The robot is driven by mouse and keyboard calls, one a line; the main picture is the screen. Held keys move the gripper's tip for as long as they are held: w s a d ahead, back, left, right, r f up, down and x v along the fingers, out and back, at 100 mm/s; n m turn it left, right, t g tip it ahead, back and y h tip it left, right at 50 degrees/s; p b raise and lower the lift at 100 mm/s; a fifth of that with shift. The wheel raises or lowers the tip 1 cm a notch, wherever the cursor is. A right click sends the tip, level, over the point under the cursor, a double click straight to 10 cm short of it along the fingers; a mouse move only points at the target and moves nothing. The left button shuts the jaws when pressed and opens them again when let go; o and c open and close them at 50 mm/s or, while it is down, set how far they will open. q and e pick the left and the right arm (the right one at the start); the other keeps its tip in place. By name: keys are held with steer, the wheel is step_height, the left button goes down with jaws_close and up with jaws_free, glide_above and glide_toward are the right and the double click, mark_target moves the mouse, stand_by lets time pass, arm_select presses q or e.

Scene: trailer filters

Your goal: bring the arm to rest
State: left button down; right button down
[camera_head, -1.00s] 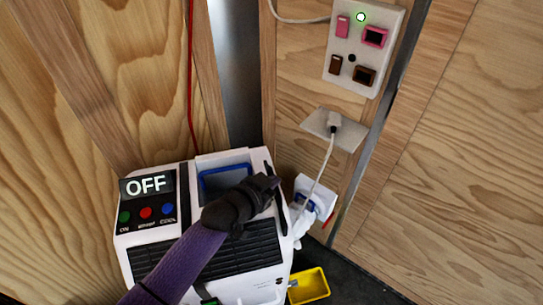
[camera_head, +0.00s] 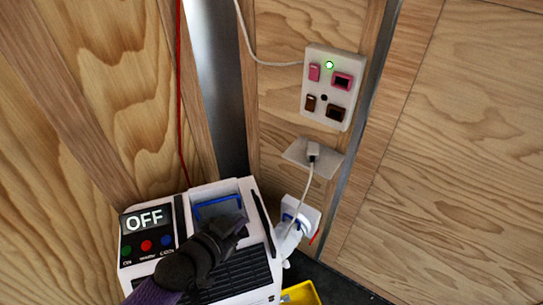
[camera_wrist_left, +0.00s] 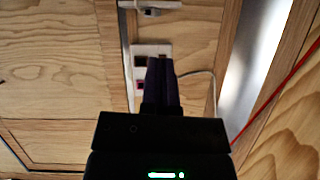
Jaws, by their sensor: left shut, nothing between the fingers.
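My left arm comes in from the bottom left of the head view. Its dark left gripper (camera_head: 238,226) is over the top of a white machine (camera_head: 262,262), in front of the machine's blue-framed opening (camera_head: 217,204). In the left wrist view the left gripper (camera_wrist_left: 161,60) has its fingers together with nothing between them. I cannot tell whether it touches the machine. The machine's display (camera_head: 145,220) reads OFF, above green, red and blue buttons. My right gripper is not in view.
A wall panel (camera_head: 318,70) with pink and brown switches and a lit green light hangs at the upper right. A plug sits in an outlet plate (camera_head: 297,152), its white cord hanging down. A yellow bin (camera_head: 302,294) is at the bottom. Wooden walls stand close around.

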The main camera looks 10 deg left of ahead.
arm_select(q)
steer(key=s+n+g+y, duration=0.35)
steer(key=s+g, duration=0.65)
steer(key=s, duration=0.8)
step_height(320, 180, down, 18)
steer(key=s+g, duration=0.1)
steer(key=s, duration=0.1)
steer(key=s+a+f+m+g, duration=0.1)
steer(key=s+a+f, duration=0.1)
steer(key=s+f, duration=0.8)
steer(key=s, duration=0.4)
steer(key=shift+s+a+f, duration=0.15)
steer(key=shift+a+f, duration=0.2)
steer(key=shift+y, duration=0.25)
